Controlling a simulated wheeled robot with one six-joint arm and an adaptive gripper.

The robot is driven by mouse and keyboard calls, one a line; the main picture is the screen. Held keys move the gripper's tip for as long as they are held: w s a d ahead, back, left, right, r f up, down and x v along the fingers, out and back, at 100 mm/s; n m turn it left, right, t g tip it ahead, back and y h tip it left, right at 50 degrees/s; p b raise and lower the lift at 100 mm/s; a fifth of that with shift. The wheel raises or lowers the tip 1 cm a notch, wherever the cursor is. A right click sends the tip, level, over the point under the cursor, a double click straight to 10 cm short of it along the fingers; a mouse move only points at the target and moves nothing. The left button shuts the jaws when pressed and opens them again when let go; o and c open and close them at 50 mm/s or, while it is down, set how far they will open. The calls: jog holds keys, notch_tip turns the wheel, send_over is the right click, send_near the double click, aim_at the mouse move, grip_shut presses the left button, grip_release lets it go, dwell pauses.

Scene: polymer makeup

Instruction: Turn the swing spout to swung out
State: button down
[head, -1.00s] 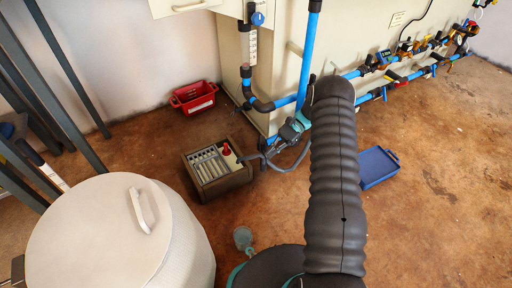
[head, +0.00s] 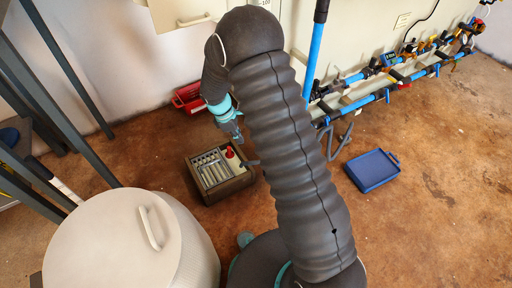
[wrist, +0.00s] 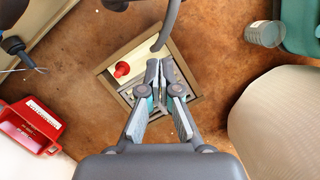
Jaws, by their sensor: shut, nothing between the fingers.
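The swing spout appears to be the grey bent pipe (wrist: 173,22). In the wrist view it comes in from the top and its end hangs over the box, just above my fingertips. In the head view its short end (head: 250,163) shows at the right edge of the box, and my arm hides much of the rest. My gripper (wrist: 160,64) is shut and empty, pointing down over the box, close beside the spout's end; I cannot tell if they touch. In the head view my gripper (head: 237,138) is above the box's back right part.
The brown-framed box (head: 228,189) holds grey slats and a red knob (wrist: 122,69). Blue pipework (head: 313,60) rises behind.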

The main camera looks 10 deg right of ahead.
jog(key=s+d+f+b, duration=0.1)
jog(key=d+f, duration=0.6)
jog(key=f, duration=0.3)
jog(key=shift+s+d+f+n, duration=0.1)
jog(key=shift+s+d+n, duration=0.1)
jog(key=shift+n, duration=0.4)
dwell(0.3)
jog(key=d+n, duration=0.1)
jog(key=s+d+n+t+b, duration=0.1)
jog(key=n, duration=0.1)
jog(key=shift+d+n+t, duration=0.25)
jog(key=shift+n+t, duration=0.05)
jog(key=shift+d, duration=0.5)
dwell(0.3)
